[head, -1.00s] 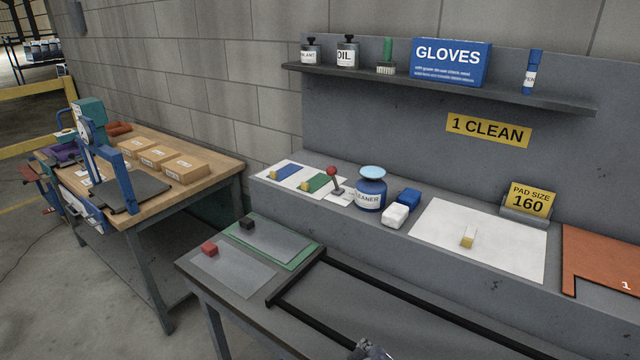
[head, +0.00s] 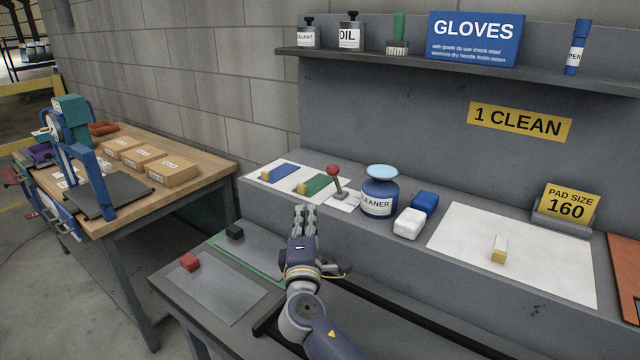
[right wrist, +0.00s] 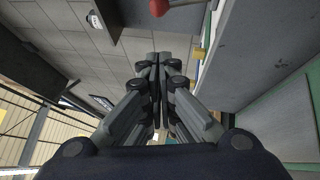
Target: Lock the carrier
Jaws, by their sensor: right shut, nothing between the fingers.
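A lever with a red knob (head: 334,171) stands on the grey ledge, tilted, beside the blue cleaner jar (head: 379,192). The red knob also shows at the top edge of the right wrist view (right wrist: 158,7). My right gripper (head: 305,210) is shut and empty, its fingers pointing toward the ledge. It is in front of and below the lever, apart from it. In the right wrist view the closed fingers (right wrist: 160,58) point toward the knob. I cannot tell which thing is the carrier; a dark rail frame (head: 385,308) lies on the lower bench, partly behind my right arm. My left gripper is out of view.
White and blue blocks (head: 409,223) sit right of the jar. A white sheet (head: 540,262) bears a small yellow-and-white block. Grey plates (head: 215,293) with red and black blocks lie on the lower bench. A shelf (head: 420,67) overhangs the ledge.

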